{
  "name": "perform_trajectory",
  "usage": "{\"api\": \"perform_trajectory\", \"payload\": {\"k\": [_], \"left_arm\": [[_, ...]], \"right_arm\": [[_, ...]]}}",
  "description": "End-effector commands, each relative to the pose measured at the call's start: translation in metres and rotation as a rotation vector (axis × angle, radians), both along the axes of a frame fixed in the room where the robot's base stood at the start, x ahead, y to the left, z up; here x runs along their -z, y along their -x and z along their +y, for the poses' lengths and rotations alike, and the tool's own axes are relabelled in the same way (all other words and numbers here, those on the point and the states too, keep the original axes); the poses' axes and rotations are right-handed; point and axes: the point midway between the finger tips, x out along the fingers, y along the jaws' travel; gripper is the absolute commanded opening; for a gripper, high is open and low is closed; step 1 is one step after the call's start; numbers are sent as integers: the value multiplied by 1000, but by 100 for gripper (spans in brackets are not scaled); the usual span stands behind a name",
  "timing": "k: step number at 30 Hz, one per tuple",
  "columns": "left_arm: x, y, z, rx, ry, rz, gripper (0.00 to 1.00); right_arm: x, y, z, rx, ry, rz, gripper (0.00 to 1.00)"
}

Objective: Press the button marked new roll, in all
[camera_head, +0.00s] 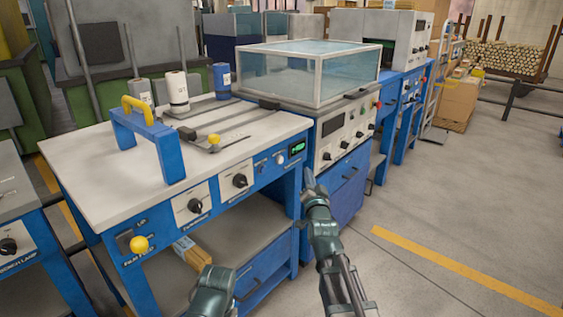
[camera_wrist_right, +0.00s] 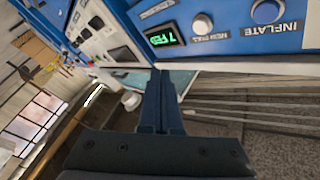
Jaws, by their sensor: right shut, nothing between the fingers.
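The button marked new roll is a round pale grey button (camera_wrist_right: 202,24) on the blue front panel in the right wrist view, between a lit green display (camera_wrist_right: 165,37) and a bluish button marked inflate (camera_wrist_right: 265,12). In the head view it is the small pale button (camera_head: 280,160) left of the display (camera_head: 297,148). My right gripper (camera_head: 308,176) is shut and empty, in front of the bench's right end and below the display. In the right wrist view its fingertips (camera_wrist_right: 163,75) are apart from the button. Part of my left arm shows at the bottom; its fingers do not show.
The blue bench (camera_head: 95,185) also carries black knobs, a yellow push-button (camera_head: 139,244) and a blue frame with a yellow handle (camera_head: 138,108). A glass-covered machine (camera_head: 310,75) stands close on the right. The floor (camera_head: 440,225) at right is clear.

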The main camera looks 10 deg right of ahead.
Motion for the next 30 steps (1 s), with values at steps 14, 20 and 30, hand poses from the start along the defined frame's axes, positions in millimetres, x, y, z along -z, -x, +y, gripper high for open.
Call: {"api": "perform_trajectory", "payload": {"k": [14, 20, 30], "left_arm": [[0, 0, 0, 0, 0, 0, 74], [0, 0, 0, 0, 0, 0, 74], [0, 0, 0, 0, 0, 0, 74]], "right_arm": [[0, -48, 36, -1, -1, 1, 0], [0, -59, 46, -1, 0, 1, 0], [0, -63, 49, 0, 1, 2, 0]]}}
